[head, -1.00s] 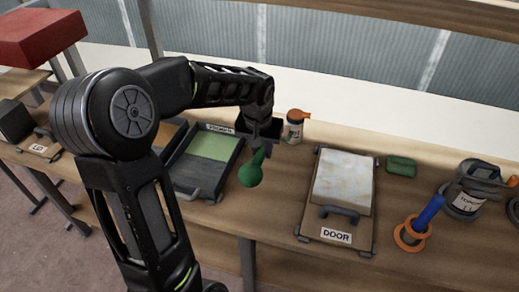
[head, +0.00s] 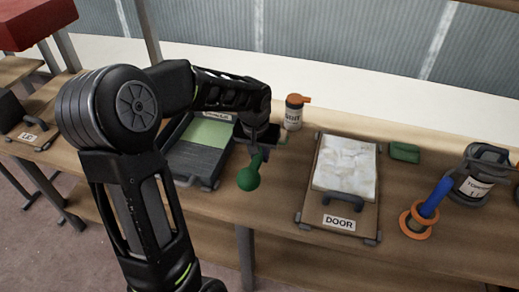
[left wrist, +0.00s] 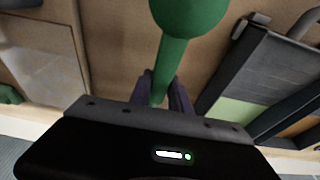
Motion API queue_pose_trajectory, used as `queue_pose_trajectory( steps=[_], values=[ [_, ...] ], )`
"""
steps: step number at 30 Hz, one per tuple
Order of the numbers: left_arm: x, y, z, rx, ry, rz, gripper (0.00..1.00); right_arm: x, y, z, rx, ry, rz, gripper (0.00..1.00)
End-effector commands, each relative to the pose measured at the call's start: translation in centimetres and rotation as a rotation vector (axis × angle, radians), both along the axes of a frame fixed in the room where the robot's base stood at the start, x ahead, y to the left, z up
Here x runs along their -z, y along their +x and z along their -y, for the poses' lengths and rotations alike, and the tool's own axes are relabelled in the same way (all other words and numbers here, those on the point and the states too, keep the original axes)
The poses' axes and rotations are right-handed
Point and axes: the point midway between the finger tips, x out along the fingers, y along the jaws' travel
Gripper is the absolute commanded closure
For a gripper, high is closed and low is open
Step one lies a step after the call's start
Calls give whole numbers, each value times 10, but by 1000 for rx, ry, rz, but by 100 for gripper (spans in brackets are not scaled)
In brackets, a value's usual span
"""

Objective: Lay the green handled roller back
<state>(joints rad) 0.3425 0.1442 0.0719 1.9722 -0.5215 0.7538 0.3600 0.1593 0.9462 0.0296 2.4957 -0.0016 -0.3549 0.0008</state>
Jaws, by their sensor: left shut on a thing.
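My left gripper (head: 257,150) is shut on the green handle (head: 248,179) of the roller, at the right side of the paint tray (head: 190,163). The handle hangs down from the jaws with its rounded end lowest in the head view; whether it touches anything is unclear. In the left wrist view the green handle (left wrist: 174,55) runs up from between the dark fingers (left wrist: 163,95). The roller's other end is hidden by the gripper. The tray is dark with a green area (head: 208,133) and also shows in the left wrist view (left wrist: 258,75). My right gripper is out of view.
A white bottle with an orange cap (head: 293,112) stands behind the gripper. Bare bench lies between tray and board.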

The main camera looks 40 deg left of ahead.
Motion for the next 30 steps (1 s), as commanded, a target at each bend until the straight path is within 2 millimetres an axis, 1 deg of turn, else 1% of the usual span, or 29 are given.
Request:
queue_pose_trajectory(
  steps=[1, 6, 10, 19, 20, 28, 30],
  values=[
    [14, 0, 0, 1, 1, 1, 100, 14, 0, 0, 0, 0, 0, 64],
    [29, 0, 0, 0, 0, 1, 100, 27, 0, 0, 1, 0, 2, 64],
    [32, 0, 0, 0, 0, 1, 100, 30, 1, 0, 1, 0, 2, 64],
    [32, 0, 0, 0, 0, 1, 100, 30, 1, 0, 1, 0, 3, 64],
    [32, 0, 0, 0, 0, 1, 74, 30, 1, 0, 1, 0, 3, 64],
    [32, 0, 0, 0, 0, 0, 52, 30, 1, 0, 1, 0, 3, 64],
    [32, 0, 0, 0, 0, 0, 51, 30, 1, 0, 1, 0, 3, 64]
  ],
)
